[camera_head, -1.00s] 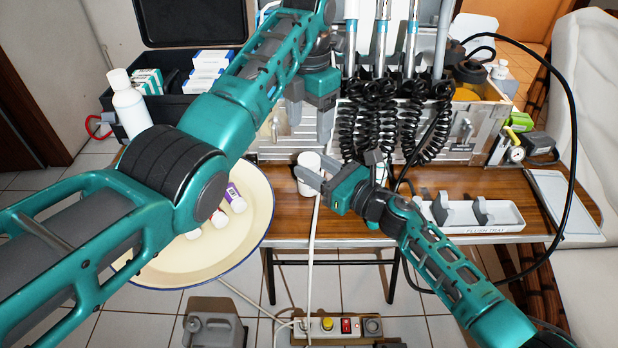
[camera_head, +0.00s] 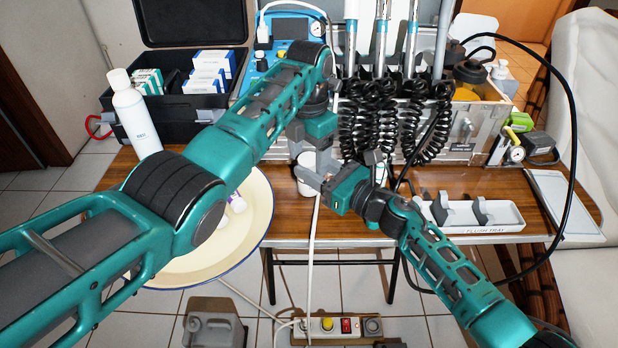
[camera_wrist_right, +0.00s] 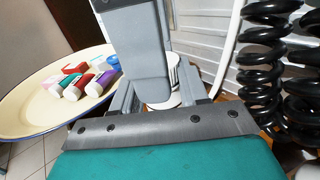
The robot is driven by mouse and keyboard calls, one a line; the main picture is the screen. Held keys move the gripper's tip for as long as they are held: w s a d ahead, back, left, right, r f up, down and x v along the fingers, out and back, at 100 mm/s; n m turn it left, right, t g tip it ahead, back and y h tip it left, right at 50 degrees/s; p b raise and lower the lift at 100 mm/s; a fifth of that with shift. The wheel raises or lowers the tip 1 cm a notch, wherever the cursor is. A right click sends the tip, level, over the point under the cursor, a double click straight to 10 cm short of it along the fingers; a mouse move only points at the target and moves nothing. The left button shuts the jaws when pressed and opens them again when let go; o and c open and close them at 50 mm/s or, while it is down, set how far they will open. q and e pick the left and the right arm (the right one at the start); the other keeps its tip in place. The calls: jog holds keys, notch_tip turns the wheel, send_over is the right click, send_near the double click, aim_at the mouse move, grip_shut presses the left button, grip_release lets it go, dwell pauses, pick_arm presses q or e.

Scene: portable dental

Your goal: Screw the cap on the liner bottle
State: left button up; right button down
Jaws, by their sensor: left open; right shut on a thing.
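A small white bottle (camera_head: 307,160), apparently the liner bottle, stands near the table's front edge. My right gripper (camera_head: 308,181) is shut on it; in the right wrist view the bottle (camera_wrist_right: 173,88) shows between the fingers. My left gripper (camera_head: 309,152) is open, low over the bottle's top. One of its grey fingers crosses in front of the bottle in the right wrist view and hides much of it. I cannot make out the cap or whether it sits on the bottle.
An enamel basin (camera_head: 255,225) holds several small bottles (camera_wrist_right: 97,84), partly behind my left arm. A tall white bottle (camera_head: 135,115) stands at the left. Coiled black hoses (camera_head: 360,125) hang close behind the grippers. A white holder tray (camera_head: 470,215) lies at the right.

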pick_arm(q)
jog(key=shift+c, duration=0.4)
jog(key=c, duration=0.9)
jog(key=o, duration=1.1)
jog(key=shift+c, duration=0.2)
jog(key=shift+r, duration=0.1)
jog(key=shift+r, duration=2.15)
jog(key=shift+c, duration=0.2)
notch_tip(320, 180, up, 4)
jog(key=shift+f, duration=0.2)
jog(key=shift+c, duration=0.2)
